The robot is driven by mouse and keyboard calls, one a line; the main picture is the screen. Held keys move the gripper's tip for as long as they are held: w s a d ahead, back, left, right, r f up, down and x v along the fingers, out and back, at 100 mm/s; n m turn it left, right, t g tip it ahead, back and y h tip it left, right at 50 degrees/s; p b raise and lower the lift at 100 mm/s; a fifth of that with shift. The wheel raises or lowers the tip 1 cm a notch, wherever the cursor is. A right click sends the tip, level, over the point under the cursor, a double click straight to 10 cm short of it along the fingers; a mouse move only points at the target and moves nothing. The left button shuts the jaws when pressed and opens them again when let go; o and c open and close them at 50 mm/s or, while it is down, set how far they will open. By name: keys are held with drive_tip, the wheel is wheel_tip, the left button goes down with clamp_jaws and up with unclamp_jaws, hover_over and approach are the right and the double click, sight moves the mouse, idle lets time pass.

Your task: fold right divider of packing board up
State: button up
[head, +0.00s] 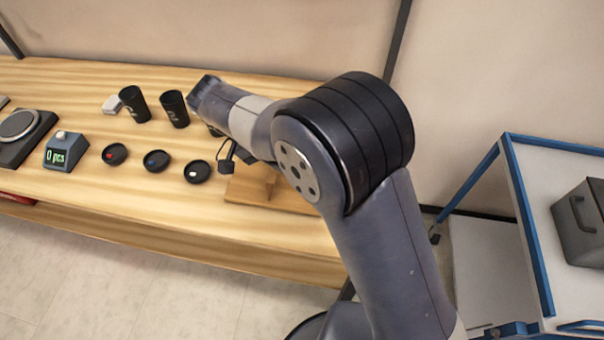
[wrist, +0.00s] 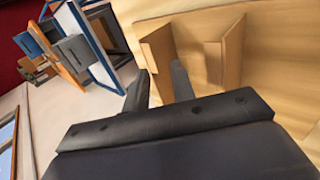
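The packing board is a light brown wooden board (head: 250,193) near the right end of the table in the head view, partly hidden behind my arm. A small raised wooden piece (head: 271,184) stands up from it. In the wrist view, one raised wooden panel (wrist: 157,45) lies just beyond my fingers, and another (wrist: 231,50) stands farther right. I cannot tell for sure which is the right divider. My gripper (head: 229,160) is above the board's left part.
Three small black bowls (head: 157,161) stand left of the board. Two black cups (head: 174,109), a counter display (head: 66,151) and a scale (head: 22,130) are farther left. A blue-framed cart (head: 530,230) with a grey box (head: 580,225) stands at the right, beyond a floor gap.

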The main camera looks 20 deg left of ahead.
drive_tip(key=shift+v, duration=2.35)
drive_tip(key=shift+w+d+r, duration=0.1)
drive_tip(key=shift+w+r, duration=0.05)
drive_tip(key=shift+x, duration=4.45)
